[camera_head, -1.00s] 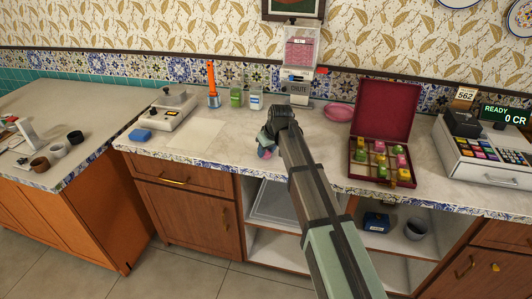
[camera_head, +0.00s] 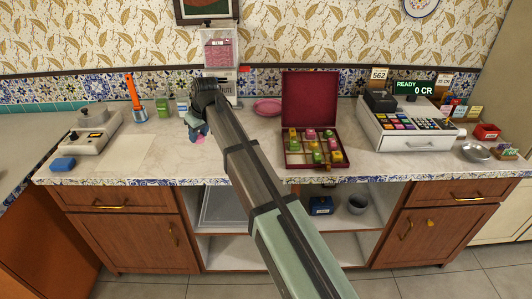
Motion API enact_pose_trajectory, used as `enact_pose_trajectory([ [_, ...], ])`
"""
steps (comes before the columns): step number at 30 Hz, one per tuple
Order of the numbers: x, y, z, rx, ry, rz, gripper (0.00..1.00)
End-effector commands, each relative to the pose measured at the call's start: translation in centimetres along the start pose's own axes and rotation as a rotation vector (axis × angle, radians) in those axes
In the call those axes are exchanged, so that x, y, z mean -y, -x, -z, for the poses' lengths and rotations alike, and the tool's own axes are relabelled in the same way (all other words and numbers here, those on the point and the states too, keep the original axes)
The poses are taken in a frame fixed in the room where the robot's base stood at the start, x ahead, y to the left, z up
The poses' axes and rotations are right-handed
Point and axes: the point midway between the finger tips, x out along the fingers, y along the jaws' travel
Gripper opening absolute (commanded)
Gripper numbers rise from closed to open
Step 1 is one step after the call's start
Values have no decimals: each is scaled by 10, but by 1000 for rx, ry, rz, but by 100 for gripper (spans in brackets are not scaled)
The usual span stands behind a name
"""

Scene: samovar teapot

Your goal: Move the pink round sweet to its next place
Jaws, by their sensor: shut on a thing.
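My gripper (camera_head: 199,133) is above the counter, left of the open dark-red box (camera_head: 288,150). It is shut on a small pink thing (camera_head: 200,140), most likely the pink round sweet, which shows only a little below the fingers. My wrist and arm hide most of the grip. The box stands with its lid up and has a divided tray. Several yellow, green and pink sweets (camera_head: 311,134) lie in its compartments. A sweet dispenser (camera_head: 218,50) with pink contents stands at the wall behind my gripper.
A pink plate (camera_head: 267,107) lies behind my arm, left of the box lid. The cash register (camera_head: 405,130) stands right of the box. A scale-like device (camera_head: 88,140), a blue block (camera_head: 62,164) and an orange-handled tool (camera_head: 135,95) are at left. The counter's front edge is clear.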

Motion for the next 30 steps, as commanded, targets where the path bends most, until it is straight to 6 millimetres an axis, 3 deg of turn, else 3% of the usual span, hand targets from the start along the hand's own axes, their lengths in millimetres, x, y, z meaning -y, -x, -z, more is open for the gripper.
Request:
enact_pose_trajectory([
  [5,-34,6,-12,0,-41,-17,10],
  [11,-100,21,-41,0,-124,-51,10],
  [21,-202,57,-114,0,-272,-112,10],
  [24,-226,69,-139,0,-314,-129,10],
  [30,-257,88,-181,-1,-371,-153,10],
])
